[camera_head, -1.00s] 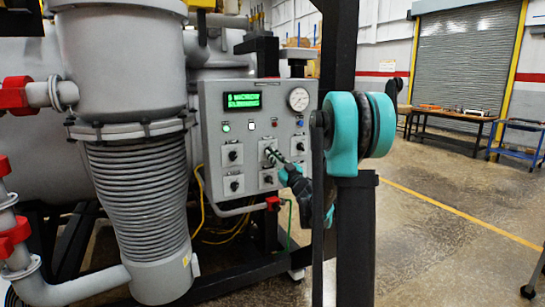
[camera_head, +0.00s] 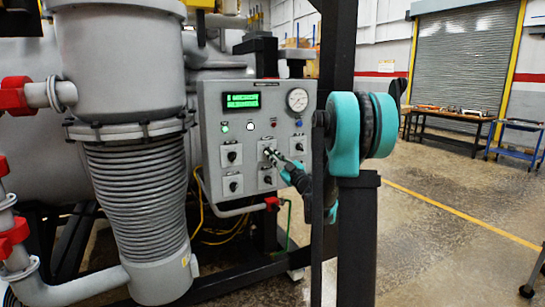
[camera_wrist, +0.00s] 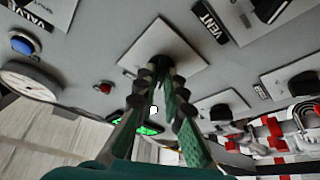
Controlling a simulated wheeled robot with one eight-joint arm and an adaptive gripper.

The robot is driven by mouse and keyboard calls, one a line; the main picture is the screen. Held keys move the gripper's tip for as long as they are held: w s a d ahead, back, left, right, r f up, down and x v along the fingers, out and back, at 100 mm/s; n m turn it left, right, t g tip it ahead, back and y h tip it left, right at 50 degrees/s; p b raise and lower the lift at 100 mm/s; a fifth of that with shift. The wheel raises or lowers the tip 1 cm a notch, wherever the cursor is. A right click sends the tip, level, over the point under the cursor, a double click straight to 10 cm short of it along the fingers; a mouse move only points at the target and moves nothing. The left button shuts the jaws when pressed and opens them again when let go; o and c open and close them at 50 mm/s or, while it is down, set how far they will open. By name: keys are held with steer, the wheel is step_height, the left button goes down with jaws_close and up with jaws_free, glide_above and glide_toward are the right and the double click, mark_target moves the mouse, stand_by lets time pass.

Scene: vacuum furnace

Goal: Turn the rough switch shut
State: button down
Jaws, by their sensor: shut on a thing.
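The grey control panel (camera_head: 215,115) stands left of my arm and carries several black rotary switches on pale square plates. My gripper (camera_head: 273,154) reaches in from the right to the upper middle switch (camera_head: 267,149). In the wrist view, my gripper (camera_wrist: 162,82) has its two fingers closed around this switch's black knob (camera_wrist: 157,66), in front of its white plate (camera_wrist: 165,40). The fingers hide part of the knob and any label on that plate. I cannot read a rough label. A VENT label (camera_wrist: 210,20) shows beside the plate.
A lit green display (camera_head: 241,101), a round gauge (camera_head: 298,99) and small lamps sit above the switches. Other knobs (camera_head: 232,156) stand close by. A ribbed grey pipe (camera_head: 140,195) fills the left. Open floor (camera_head: 430,235) lies to the right.

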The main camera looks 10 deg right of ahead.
steer(key=c, duration=1.6)
jaws_free()
steer(key=v, duration=1.2)
steer(key=shift+f, duration=0.1)
